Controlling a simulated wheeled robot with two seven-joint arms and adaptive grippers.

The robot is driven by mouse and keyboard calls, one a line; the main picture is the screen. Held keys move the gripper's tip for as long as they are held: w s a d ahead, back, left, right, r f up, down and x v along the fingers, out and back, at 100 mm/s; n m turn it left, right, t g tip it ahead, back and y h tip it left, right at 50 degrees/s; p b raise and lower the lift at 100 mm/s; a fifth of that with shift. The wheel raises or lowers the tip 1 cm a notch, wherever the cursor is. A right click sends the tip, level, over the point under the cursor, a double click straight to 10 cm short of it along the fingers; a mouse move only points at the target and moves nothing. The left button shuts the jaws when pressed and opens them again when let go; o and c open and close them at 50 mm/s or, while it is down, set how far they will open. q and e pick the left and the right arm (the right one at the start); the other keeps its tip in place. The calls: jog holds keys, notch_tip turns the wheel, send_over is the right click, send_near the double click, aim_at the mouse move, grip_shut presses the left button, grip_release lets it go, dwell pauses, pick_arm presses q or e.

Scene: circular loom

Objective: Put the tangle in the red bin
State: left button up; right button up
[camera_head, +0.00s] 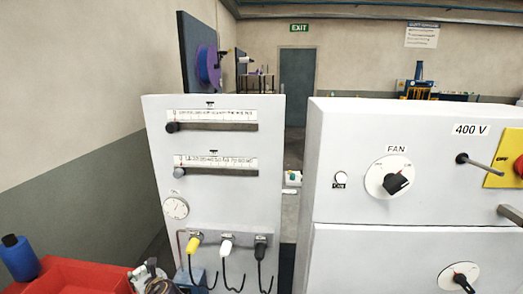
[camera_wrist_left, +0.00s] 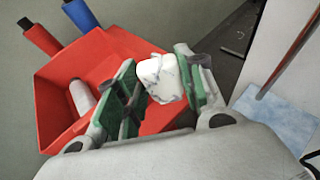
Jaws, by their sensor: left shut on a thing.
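The tangle (camera_wrist_left: 160,77) is a small white lump with thin grey-blue lines. My left gripper (camera_wrist_left: 155,88) is shut on it between its green finger pads. In the wrist view the tangle appears against the right part of the red bin (camera_wrist_left: 52,98); its height above the bin is unclear. In the head view the bin (camera_head: 78,275) is at the bottom left, partly cut off. My left gripper (camera_head: 148,277) shows just right of it, and the tangle is hard to make out there. My right gripper is not in view.
A white spool (camera_wrist_left: 81,97) lies in the bin. A blue spool (camera_wrist_left: 80,14) and a dark-and-red spool (camera_wrist_left: 40,38) stick out at its far side. The grey gauge panel (camera_head: 225,215) with hooks stands close right of my gripper. A control cabinet (camera_head: 335,205) stands further right.

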pick_arm(q)
jog(key=s+d+m+t+h, duration=0.2)
jog(key=s+d+m+h, duration=0.2)
jog(key=d, duration=0.5)
jog(key=s+d+f+m+t+h, duration=0.1)
jog(key=s+d+m+t+h, duration=0.2)
jog(key=d+m+h, duration=0.3)
jog(key=s+d, duration=0.1)
jog(key=d, duration=0.2)
jog(key=shift+d+f, duration=0.2)
jog(key=shift+f, duration=0.05)
